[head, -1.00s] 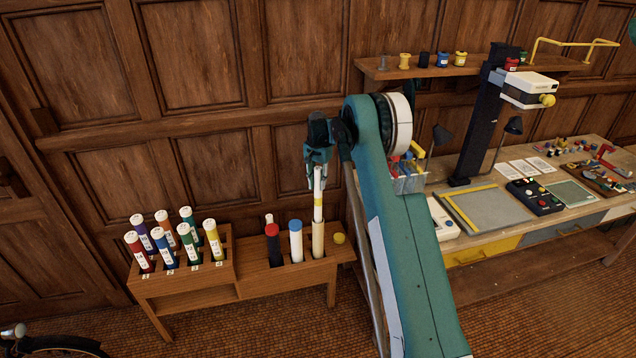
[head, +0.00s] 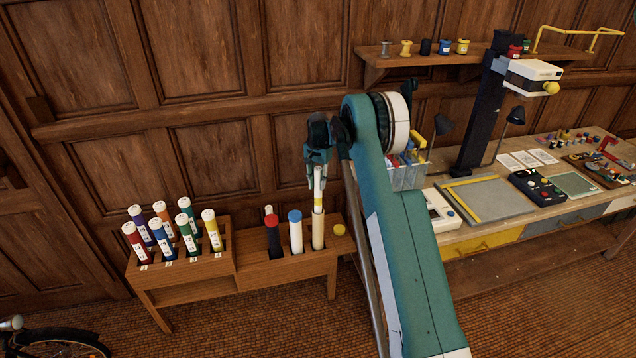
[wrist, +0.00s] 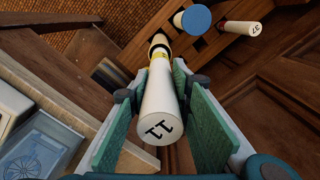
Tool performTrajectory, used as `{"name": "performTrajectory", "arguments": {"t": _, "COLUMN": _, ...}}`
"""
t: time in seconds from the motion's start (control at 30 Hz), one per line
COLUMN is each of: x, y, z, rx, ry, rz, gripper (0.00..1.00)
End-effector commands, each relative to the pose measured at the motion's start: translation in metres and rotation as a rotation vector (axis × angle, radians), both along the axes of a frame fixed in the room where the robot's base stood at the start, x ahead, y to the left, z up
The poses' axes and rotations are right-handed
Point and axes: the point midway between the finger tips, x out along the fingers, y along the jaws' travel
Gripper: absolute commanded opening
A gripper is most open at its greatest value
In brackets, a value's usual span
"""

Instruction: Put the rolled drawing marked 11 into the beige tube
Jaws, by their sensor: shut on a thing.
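The rolled drawing marked 11 (wrist: 158,98) is white with a yellow band, and its marked end faces the wrist camera. My gripper (head: 318,172) is shut on its upper part, with a green pad on each side in the wrist view (wrist: 162,112). The roll (head: 318,188) stands upright over the beige tube (head: 318,232), its lower end in the tube's mouth. The yellow band shows just above the rim. How deep the roll sits is hidden.
A red-capped tube (head: 272,238) and a blue-capped tube (head: 295,232) stand left of the beige tube in the wooden stand (head: 285,268). A white roll marked 37 (wrist: 242,28) is behind them. Several coloured rolls fill the left rack (head: 185,272).

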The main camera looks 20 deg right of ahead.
Motion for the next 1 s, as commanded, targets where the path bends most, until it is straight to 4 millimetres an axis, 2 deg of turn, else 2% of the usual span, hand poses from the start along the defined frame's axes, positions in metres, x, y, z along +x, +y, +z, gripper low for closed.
{"name": "performTrajectory", "arguments": {"t": 0.5, "x": 0.0, "y": 0.0, "z": -0.028, "rx": 0.0, "ry": 0.0, "rz": 0.0, "gripper": 0.08}}
{"name": "performTrajectory", "arguments": {"t": 1.0, "x": 0.0, "y": 0.0, "z": -0.033, "rx": 0.0, "ry": 0.0, "rz": 0.0, "gripper": 0.08}}
